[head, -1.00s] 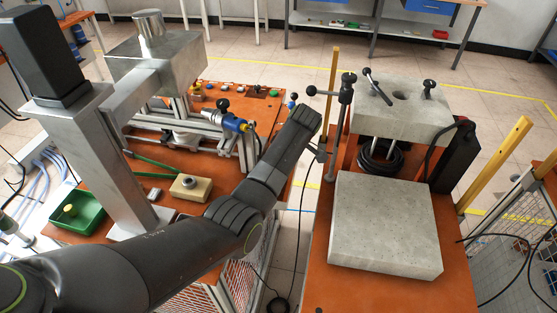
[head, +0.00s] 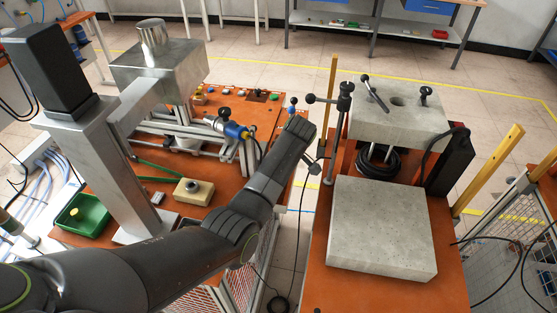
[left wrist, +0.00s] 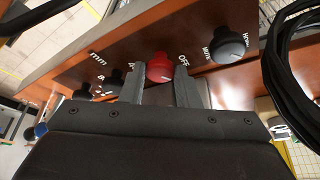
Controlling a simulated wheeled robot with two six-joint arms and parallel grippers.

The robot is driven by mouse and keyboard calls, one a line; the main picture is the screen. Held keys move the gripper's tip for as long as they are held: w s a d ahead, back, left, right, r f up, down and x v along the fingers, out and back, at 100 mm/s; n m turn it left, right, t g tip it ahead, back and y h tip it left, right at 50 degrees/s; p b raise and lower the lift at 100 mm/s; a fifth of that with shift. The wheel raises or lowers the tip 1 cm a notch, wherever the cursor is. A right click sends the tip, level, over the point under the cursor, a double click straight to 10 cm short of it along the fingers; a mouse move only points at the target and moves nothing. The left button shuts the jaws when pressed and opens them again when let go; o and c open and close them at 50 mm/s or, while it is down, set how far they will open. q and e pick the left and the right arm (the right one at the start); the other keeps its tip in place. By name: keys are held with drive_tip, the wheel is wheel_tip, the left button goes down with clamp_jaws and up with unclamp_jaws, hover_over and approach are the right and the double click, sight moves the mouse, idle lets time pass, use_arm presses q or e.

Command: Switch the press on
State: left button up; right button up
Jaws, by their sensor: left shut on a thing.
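A red knob (left wrist: 159,68) sits on a brown-orange panel (left wrist: 210,45) in the left wrist view, with the letters "OFF" (left wrist: 183,60) printed to its right. My left gripper (left wrist: 161,82) is shut on the red knob, one grey finger on each side of it. In the head view my left arm (head: 245,205) reaches to the gap between the two orange tables. The gripper's fingers and the red knob are hidden there. A metal column machine (head: 100,140) stands on the left table, and a machine with a concrete block (head: 383,225) on the right table. My right gripper is not in view.
A black cable coil (left wrist: 300,50) hangs at the right of the wrist view. A green tray (head: 82,212) sits on the left table.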

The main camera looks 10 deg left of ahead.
use_arm(q)
drive_tip(key=m+p, duration=0.1)
drive_tip(key=m+t+p, duration=0.1)
drive_tip(key=m+p, duration=0.1)
drive_tip(key=m+h+p, duration=0.1)
drive_tip(key=p, duration=0.1)
drive_tip(key=shift+s+a+r+m, duration=0.1)
drive_tip(key=shift+a+r+m, duration=0.05)
drive_tip(key=shift+r+m, duration=0.15)
drive_tip(key=shift+a+f+m+t+h+p, duration=0.15)
drive_tip(key=shift+m+t+h+p, duration=0.45)
drive_tip(key=shift+m+p, duration=0.95)
drive_tip(key=shift+m, duration=0.35)
drive_tip(key=o, duration=1)
drive_tip(key=shift+f, duration=0.1)
drive_tip(key=shift+c, duration=0.2)
drive_tip(key=shift+s, duration=0.1)
drive_tip(key=a+b+v, duration=0.1)
drive_tip(key=v, duration=0.6)
drive_tip(key=shift+d+r, duration=0.25)
drive_tip(key=shift+d, duration=0.25)
